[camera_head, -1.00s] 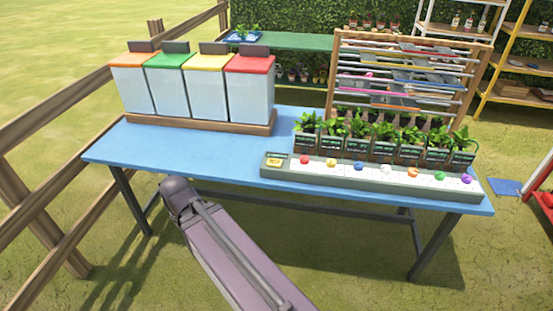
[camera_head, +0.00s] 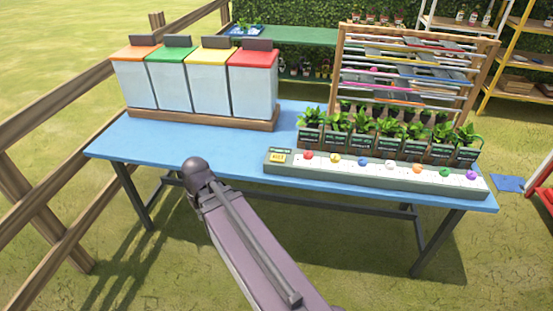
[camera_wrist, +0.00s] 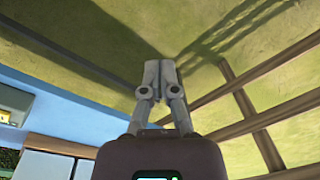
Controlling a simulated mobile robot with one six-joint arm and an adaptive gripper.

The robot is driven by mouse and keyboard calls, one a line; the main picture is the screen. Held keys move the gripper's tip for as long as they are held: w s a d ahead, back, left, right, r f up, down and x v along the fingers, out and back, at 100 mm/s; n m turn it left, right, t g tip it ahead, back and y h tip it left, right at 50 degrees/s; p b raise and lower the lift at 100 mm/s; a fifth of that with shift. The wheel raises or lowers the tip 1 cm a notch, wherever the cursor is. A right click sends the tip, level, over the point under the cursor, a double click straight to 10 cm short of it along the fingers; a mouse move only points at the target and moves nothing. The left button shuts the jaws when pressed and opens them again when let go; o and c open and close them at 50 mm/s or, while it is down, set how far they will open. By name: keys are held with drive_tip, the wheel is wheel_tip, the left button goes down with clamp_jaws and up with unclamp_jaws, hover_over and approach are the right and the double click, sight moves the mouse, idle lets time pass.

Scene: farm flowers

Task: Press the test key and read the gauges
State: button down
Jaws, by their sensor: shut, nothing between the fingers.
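A long grey panel (camera_head: 375,176) lies along the front right of the blue table (camera_head: 150,145). At its left end is a yellow marked block (camera_head: 278,157), perhaps the test key; its lettering is too small to read. A row of coloured round buttons runs to the right, from red (camera_head: 308,154) to purple (camera_head: 471,175). Several potted plants (camera_head: 360,135) with dark labels stand behind the panel; no gauge reading is legible. My gripper (camera_wrist: 160,66) shows in the wrist view, its fingers together and empty over grass. I cannot make it out in the head view.
Several lidded bins, one with a red lid (camera_head: 253,85), stand in a wooden tray at the table's back left. A wooden rack (camera_head: 410,70) stands behind the plants. A wooden fence (camera_head: 60,110) runs on the left. The table's front left is clear.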

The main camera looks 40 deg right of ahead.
drive_tip(key=w+d+m+t+y, duration=0.1)
drive_tip(key=w+d+t+y, duration=0.1)
drive_tip(key=w+d, duration=0.55)
wheel_tip(320, 180, up, 4)
drive_tip(key=m+t+b, duration=0.2)
drive_tip(key=m+t, duration=0.2)
drive_tip(key=t, duration=0.2)
hover_over(273, 155)
drive_tip(key=s, duration=0.3)
drive_tip(key=shift+d+f, duration=0.1)
drive_tip(key=shift+d, duration=0.3)
drive_tip(key=shift+f, duration=0.1)
wheel_tip(273, 155, down, 9)
drive_tip(key=b, duration=0.8)
drive_tip(key=shift+r, duration=0.2)
drive_tip(key=shift+f+b, duration=0.1)
drive_tip(key=shift+b, duration=0.3)
drive_tip(key=shift+f+b, duration=0.3)
